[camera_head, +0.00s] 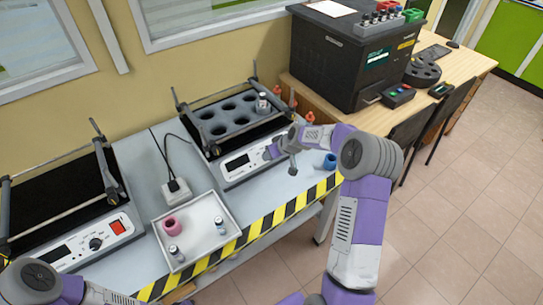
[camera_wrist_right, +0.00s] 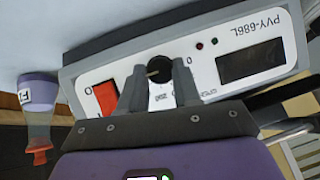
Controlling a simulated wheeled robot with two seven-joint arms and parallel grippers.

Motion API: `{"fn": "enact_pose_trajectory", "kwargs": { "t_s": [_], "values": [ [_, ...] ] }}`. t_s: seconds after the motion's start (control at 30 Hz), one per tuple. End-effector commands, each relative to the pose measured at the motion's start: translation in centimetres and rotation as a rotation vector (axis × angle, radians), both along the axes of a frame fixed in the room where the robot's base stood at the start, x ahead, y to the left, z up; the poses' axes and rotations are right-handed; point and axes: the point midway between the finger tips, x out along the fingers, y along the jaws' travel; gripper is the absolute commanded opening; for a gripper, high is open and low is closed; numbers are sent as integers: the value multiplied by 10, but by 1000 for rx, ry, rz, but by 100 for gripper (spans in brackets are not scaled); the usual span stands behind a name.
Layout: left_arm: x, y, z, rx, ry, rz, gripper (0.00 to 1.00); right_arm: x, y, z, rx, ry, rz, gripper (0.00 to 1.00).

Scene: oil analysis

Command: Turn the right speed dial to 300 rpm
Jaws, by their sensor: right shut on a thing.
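The right shaker (camera_head: 209,148) stands at the back of the grey bench, its front panel (camera_head: 237,168) facing me. In the right wrist view the panel appears upside down, with a black round speed dial (camera_wrist_right: 160,72), a red switch (camera_wrist_right: 106,98) and a dark display (camera_wrist_right: 250,65). My right gripper (camera_head: 270,152) is at the panel. In the wrist view the right gripper (camera_wrist_right: 157,85) has one finger on each side of the dial, shut on it. A light mark shows on the dial; the small scale print is too blurred to read surely. The dial is hidden in the head view. My left gripper is out of view.
A left shaker (camera_head: 70,248) has its own dial (camera_head: 95,243) and red switch (camera_head: 117,227). A white tray (camera_head: 205,243) with a pink ring and vials lies between the shakers. A black machine (camera_head: 335,60) stands behind.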

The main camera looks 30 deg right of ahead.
Motion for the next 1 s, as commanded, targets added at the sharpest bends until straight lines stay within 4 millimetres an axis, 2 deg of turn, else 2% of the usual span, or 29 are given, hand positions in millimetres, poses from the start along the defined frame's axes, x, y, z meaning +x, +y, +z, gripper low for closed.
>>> {"fn": "enact_pose_trajectory", "kwargs": {
  "t_s": [0.33, 0.37, 0.5, 0.8, 1.0],
  "values": [
    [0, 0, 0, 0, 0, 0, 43, 0, 1, -1, 4, 1, -1, 2],
    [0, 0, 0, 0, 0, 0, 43, 0, 1, -1, 4, 1, -1, 35],
    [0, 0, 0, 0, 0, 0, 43, 0, 1, 0, 4, 1, -1, 56],
    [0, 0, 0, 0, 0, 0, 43, -1, 0, 1, 2, 0, -1, 57],
    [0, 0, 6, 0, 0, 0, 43, -14, -5, 23, 1, -2, -2, 57]
  ]
}}
